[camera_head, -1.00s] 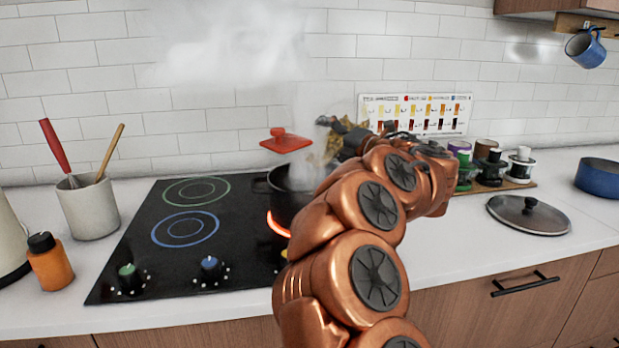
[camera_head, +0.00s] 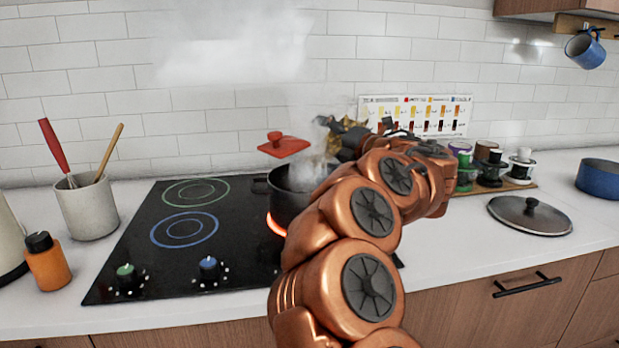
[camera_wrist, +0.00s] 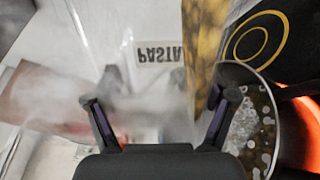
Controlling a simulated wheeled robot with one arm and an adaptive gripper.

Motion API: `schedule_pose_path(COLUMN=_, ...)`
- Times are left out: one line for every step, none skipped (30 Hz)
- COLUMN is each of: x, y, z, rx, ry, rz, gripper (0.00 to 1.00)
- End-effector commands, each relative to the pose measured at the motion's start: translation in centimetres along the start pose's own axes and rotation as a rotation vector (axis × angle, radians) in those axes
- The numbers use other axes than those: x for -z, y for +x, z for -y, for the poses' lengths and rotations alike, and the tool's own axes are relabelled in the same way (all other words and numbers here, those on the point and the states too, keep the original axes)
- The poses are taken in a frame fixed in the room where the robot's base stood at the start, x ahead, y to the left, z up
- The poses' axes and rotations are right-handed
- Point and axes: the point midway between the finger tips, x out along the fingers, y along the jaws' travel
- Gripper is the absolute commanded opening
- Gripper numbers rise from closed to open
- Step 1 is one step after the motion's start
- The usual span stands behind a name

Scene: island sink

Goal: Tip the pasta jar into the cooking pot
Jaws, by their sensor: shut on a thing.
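My gripper (camera_wrist: 160,112) is shut on the clear pasta jar (camera_wrist: 155,80), whose PASTA label shows upside down in the wrist view. Yellow pasta (camera_wrist: 203,40) lies along the jar's right side there. In the head view my arm and steam partly hide the jar, and its pasta (camera_head: 337,143) shows beside the dark gripper (camera_head: 350,138). The black cooking pot (camera_head: 288,205) stands on a glowing burner, below and left of the gripper. The wrist view shows the pot (camera_wrist: 256,120) at the right with bubbling water inside. I cannot tell whether pasta is falling.
A red lid-like thing (camera_head: 284,145) shows above the pot; its support is unclear. A utensil crock (camera_head: 88,207) and orange bottle (camera_head: 47,262) stand left of the cooktop (camera_head: 150,255). A glass lid (camera_head: 530,214), spice jars (camera_head: 490,170) and blue pot (camera_head: 600,180) are at right.

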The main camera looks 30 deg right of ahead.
Motion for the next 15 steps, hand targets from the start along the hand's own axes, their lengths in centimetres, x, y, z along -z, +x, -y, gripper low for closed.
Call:
schedule_pose_path(x=-0.01, y=-0.01, z=-0.09, rx=-0.002, ry=-0.005, rz=0.001, gripper=0.18)
schedule_pose_path(x=0.01, y=-0.01, z=-0.11, rx=-0.002, ry=-0.007, rz=0.001, gripper=0.18)
schedule_pose_path(x=0.02, y=-0.01, z=-0.13, rx=-0.002, ry=-0.01, rz=0.001, gripper=0.18)
schedule_pose_path(x=0.03, y=-0.01, z=-0.14, rx=-0.002, ry=-0.012, rz=0.001, gripper=0.18)
schedule_pose_path(x=0.04, y=-0.01, z=-0.16, rx=-0.002, ry=-0.014, rz=0.001, gripper=0.18)
schedule_pose_path(x=0.05, y=-0.01, z=-0.17, rx=-0.002, ry=-0.017, rz=0.001, gripper=0.18)
schedule_pose_path(x=0.06, y=-0.01, z=-0.19, rx=-0.002, ry=-0.019, rz=0.001, gripper=0.18)
schedule_pose_path(x=0.07, y=-0.01, z=-0.2, rx=-0.002, ry=-0.021, rz=0.001, gripper=0.18)
schedule_pose_path(x=0.05, y=-0.02, z=-0.21, rx=-0.002, ry=-0.024, rz=0.001, gripper=0.18)
schedule_pose_path(x=0.04, y=-0.02, z=-0.21, rx=-0.002, ry=-0.026, rz=0.001, gripper=0.18)
schedule_pose_path(x=0.05, y=-0.01, z=-0.22, rx=-0.002, ry=-0.029, rz=0.001, gripper=0.18)
schedule_pose_path(x=0.05, y=-0.02, z=-0.23, rx=-0.002, ry=-0.031, rz=0.001, gripper=0.18)
schedule_pose_path(x=0.06, y=-0.02, z=-0.25, rx=-0.002, ry=-0.034, rz=0.001, gripper=0.18)
schedule_pose_path(x=0.06, y=-0.02, z=-0.27, rx=-0.002, ry=-0.036, rz=0.001, gripper=0.18)
schedule_pose_path(x=0.08, y=-0.02, z=-0.28, rx=-0.002, ry=-0.038, rz=0.001, gripper=0.18)
